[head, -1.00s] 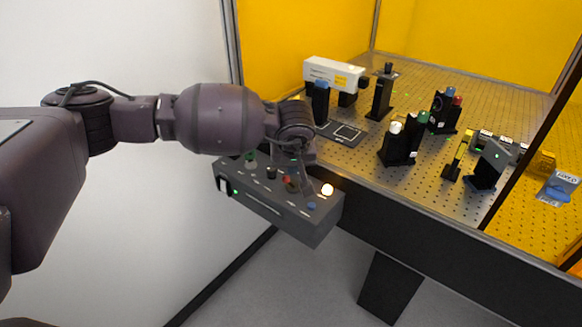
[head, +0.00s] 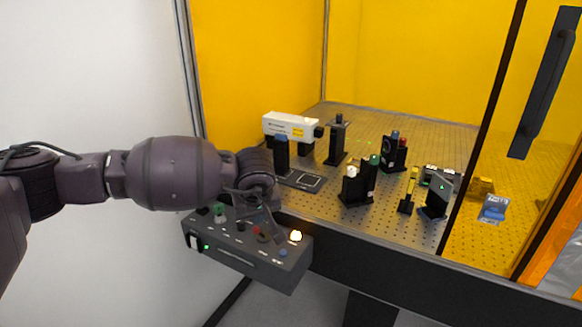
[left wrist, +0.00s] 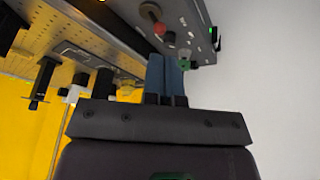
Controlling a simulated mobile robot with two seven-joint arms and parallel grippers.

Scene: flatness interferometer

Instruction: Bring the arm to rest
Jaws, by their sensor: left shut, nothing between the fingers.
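My left arm reaches in from the left in the head view. Its gripper (head: 276,232) is over the control box (head: 240,262), close above the knobs, and is partly hidden by the wrist. In the left wrist view the two blue-grey fingers (left wrist: 165,76) are together, with nothing between them. The control box also shows there (left wrist: 185,25), with a red knob (left wrist: 158,28) and a green knob (left wrist: 183,56) near the fingertips. Whether the fingers touch the box I cannot tell. My right gripper is not in view.
Behind the box is a perforated optical table (head: 390,225) with a white laser unit (head: 290,127) and several black mounts. Yellow panels enclose it. A panel with a black handle (head: 545,85) stands at the right. A white wall (head: 85,75) is at the left.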

